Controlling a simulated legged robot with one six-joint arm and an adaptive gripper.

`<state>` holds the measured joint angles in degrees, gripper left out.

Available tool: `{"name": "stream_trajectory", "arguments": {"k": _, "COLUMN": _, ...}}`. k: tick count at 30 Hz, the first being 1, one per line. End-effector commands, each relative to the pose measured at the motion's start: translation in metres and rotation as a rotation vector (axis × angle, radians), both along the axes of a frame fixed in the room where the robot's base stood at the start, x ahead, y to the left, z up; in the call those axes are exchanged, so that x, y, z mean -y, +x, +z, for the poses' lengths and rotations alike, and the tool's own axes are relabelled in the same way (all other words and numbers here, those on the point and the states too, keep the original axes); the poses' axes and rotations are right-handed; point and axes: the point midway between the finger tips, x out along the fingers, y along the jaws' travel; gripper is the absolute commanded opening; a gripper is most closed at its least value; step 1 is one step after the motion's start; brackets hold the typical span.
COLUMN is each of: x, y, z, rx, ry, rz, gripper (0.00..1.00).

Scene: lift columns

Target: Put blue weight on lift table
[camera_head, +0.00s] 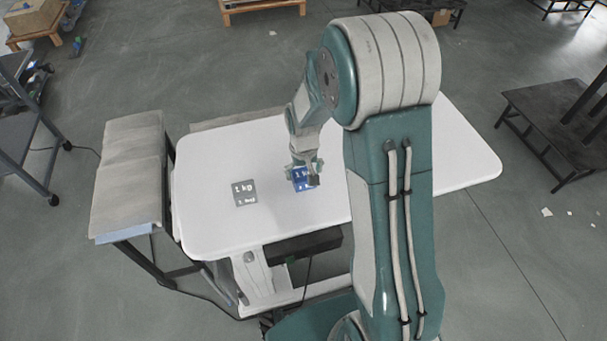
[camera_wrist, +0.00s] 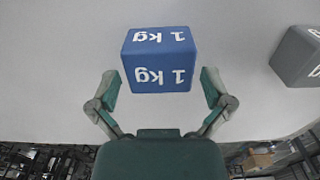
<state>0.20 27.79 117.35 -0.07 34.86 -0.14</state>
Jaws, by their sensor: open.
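The blue weight (camera_head: 300,183) is a cube marked "1 kg" on the white table (camera_head: 220,150), partly hidden behind my gripper in the head view. In the wrist view the blue weight (camera_wrist: 159,62) sits ahead of my gripper, centred between the two fingers. My gripper (camera_wrist: 162,88) is open, with a fingertip to each side of the cube's lower part and gaps on both sides. In the head view my gripper (camera_head: 305,170) is right at the cube. A separate lift table cannot be clearly told apart from the white table.
A grey "1 kg" weight (camera_head: 245,193) stands left of the blue one and shows in the wrist view (camera_wrist: 298,56). A grey padded bench (camera_head: 130,170) stands at the table's left. A dark platform (camera_head: 550,120) is at far right.

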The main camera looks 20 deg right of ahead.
Motion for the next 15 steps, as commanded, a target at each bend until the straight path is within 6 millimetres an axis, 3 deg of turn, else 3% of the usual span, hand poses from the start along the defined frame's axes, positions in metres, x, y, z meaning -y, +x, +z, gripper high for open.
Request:
{"name": "stream_trajectory", "arguments": {"k": 9, "x": 0.0, "y": 0.001, "z": 0.067, "rx": 0.007, "ry": 0.0, "rz": 0.0, "gripper": 1.0}}
{"name": "stream_trajectory", "arguments": {"k": 15, "x": 0.0, "y": 0.001, "z": 0.099, "rx": 0.004, "ry": 0.0, "rz": 0.0, "gripper": 1.0}}
